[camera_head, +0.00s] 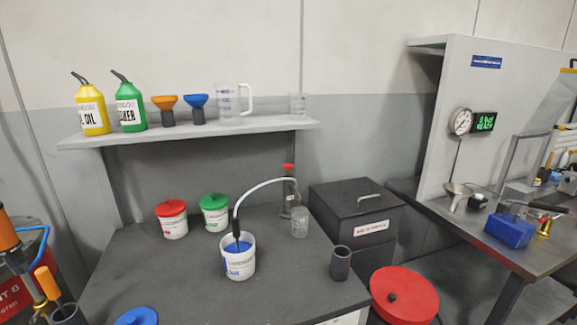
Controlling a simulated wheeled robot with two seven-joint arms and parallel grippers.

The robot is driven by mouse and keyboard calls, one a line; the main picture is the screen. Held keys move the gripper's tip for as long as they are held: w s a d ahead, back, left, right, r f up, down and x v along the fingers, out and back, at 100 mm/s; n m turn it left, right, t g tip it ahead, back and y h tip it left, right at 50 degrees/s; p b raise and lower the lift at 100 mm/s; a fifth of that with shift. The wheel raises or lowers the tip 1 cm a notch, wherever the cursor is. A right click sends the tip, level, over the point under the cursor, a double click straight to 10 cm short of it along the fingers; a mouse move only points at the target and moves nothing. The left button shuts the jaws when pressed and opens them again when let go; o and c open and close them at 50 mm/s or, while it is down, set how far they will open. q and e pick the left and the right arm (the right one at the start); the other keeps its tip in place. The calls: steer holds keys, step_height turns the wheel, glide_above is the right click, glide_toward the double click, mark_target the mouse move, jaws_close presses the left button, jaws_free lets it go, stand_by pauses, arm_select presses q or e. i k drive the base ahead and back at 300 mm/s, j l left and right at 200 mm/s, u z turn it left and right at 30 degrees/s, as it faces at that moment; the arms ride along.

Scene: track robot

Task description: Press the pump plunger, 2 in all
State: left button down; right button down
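The pump (287,197) stands at the back right of the dark bench, with a dark, slim body. Its red plunger top (288,167) is uppermost; how far it is raised is too small to tell. A pale hose (256,188) curves left from the pump and ends in a dark nozzle (236,227) at the white tub (240,264) with blue contents. A small clear cup (299,223) stands just in front of the pump and partly hides its base. Neither of my grippers is in view.
White tubs with a red lid (172,209) and a green lid (214,203) stand left of the pump. A dark box (356,210) is close on its right, a dark cylinder (340,263) in front. A shelf (190,133) with bottles, funnels and jug overhangs the bench back.

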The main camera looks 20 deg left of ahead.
mark_target(287, 166)
steer(key=i+l, duration=0.15)
steer(key=l, duration=0.2)
steer(key=i+l+u, duration=0.1)
steer(key=l, duration=0.25)
steer(key=i+l, duration=0.15)
steer(key=l, duration=0.25)
steer(key=i+l+u, duration=0.1)
steer(key=l, duration=0.25)
steer(key=i+l, duration=0.15)
steer(key=l, duration=0.25)
steer(key=i+l+u, duration=0.1)
steer(key=l, duration=0.25)
